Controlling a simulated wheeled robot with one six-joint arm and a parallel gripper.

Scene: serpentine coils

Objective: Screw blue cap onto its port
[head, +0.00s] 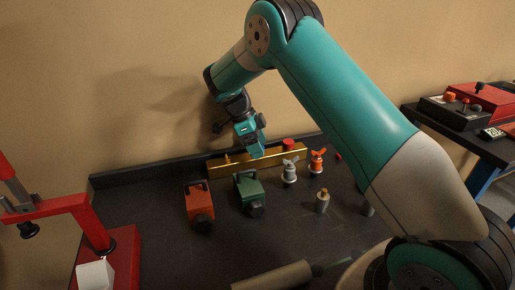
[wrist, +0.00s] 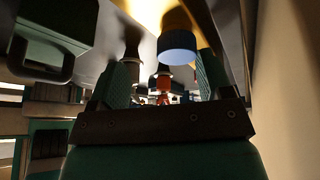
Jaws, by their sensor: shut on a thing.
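The blue cap (wrist: 178,46) shows in the wrist view between my fingertips, closer to the right finger. My gripper (head: 258,151) is over the brass bar (head: 230,161) at the back of the table, fingers pointing down. It also shows in the wrist view (wrist: 168,72), shut on the blue cap. In the head view the fingers hide the cap. The brass bar carries a small stub (head: 227,159) at left and a red cap (head: 288,143) near its right end. The blue cap's port is hidden, and I cannot tell whether the cap touches it.
Red (head: 199,205) and green (head: 248,192) boxy devices stand in front of the bar. Grey (head: 290,170) and orange (head: 317,160) winged valves and a brass-topped fitting (head: 323,201) stand to the right. A red press frame (head: 97,225) is at left.

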